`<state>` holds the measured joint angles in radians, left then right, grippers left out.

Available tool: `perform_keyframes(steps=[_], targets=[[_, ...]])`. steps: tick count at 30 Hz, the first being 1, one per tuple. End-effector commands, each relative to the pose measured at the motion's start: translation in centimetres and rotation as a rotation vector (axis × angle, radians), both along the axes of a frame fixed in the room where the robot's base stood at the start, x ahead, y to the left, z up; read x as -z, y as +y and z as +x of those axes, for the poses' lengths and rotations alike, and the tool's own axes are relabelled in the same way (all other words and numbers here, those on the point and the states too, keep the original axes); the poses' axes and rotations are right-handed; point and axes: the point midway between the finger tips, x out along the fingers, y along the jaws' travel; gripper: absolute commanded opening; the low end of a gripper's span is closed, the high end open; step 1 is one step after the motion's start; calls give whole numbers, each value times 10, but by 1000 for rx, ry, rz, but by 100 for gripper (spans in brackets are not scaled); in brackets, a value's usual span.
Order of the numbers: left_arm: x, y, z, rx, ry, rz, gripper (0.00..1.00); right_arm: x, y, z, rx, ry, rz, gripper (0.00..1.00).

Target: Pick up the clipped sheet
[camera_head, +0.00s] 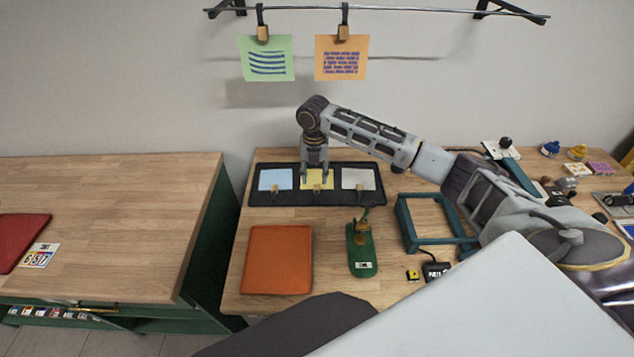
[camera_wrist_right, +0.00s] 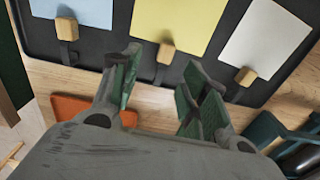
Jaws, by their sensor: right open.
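A black tray (camera_head: 337,196) on the wooden table holds three sheets, each with a wooden clip at its front edge: a light blue sheet (camera_head: 274,178), a yellow sheet (camera_head: 325,177) and a pale grey sheet (camera_head: 358,177). My right gripper (camera_head: 316,180) points down over the yellow sheet and partly hides it. In the right wrist view, the open, empty fingers (camera_wrist_right: 160,78) are on either side of the yellow sheet's clip (camera_wrist_right: 166,53), apart from it. The yellow sheet (camera_wrist_right: 178,20) lies beyond the clip. My left gripper is not in view.
A green sheet (camera_head: 266,61) and an orange sheet (camera_head: 341,62) hang clipped from a wall rail (camera_head: 400,8). An orange pad (camera_head: 277,260), a green stand (camera_head: 362,258) and a teal frame (camera_head: 408,222) occupy the table in front of the tray.

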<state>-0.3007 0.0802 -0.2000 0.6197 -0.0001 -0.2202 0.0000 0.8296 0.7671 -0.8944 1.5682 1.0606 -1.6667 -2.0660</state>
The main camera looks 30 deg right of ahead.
Motion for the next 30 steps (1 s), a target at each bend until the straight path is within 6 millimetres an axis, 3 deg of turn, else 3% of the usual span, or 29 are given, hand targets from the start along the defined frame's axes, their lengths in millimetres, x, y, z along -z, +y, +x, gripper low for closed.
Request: perform_keyframes(steps=[6, 20, 30], targets=[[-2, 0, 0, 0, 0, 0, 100, 14, 0, -1, 0, 0, 0, 45], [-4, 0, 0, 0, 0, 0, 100, 20, -1, -1, 0, 0, 0, 45], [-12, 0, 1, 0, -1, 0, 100, 54, -6, -5, 1, 2, 0, 45]])
